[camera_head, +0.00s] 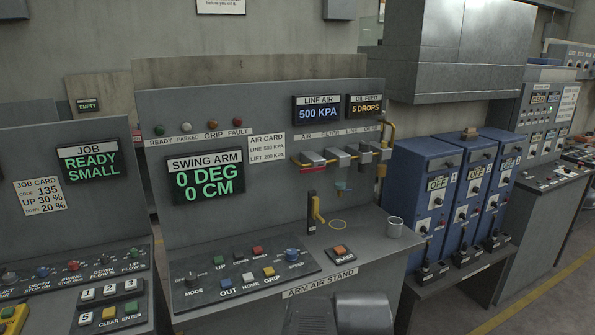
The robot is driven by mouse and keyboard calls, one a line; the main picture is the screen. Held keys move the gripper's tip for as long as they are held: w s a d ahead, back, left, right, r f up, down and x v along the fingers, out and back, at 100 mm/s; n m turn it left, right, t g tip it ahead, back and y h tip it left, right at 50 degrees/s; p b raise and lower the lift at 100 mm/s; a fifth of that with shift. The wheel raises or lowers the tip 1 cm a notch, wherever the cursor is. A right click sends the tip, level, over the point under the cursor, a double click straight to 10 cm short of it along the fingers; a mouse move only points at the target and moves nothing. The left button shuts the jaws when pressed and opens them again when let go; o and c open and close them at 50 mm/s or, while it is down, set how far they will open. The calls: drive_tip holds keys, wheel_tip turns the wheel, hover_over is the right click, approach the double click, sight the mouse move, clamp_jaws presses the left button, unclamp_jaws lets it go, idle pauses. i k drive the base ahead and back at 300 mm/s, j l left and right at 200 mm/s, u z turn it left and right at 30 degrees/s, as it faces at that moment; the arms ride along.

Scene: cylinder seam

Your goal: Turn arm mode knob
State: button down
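The arm mode knob (192,278) is a small dark knob above the MODE label, at the left end of the sloped button panel on the arm air stand (316,285). Small lettering beside it seems to include OFF; its exact pointer setting is too small to read. Green, red, white and yellow buttons and a blue knob (292,254) share that panel. The swing arm display (207,178) above reads 0 DEG, 0 CM. My gripper cannot be made out in this view. A dark grey rounded shape at the bottom centre seems to be part of my arm.
A yellow-handled lever (316,210) and a metal cup (395,227) stand on the ledge right of the panel, near an orange bleed button (339,251). A job console (70,222) adjoins on the left. Blue switch cabinets (431,190) stand to the right.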

sight(192, 280)
drive_tip(key=u, duration=1.05)
drive_tip(key=i+l+u, duration=0.1)
drive_tip(key=i+u, duration=0.3)
drive_tip(key=i, duration=0.65)
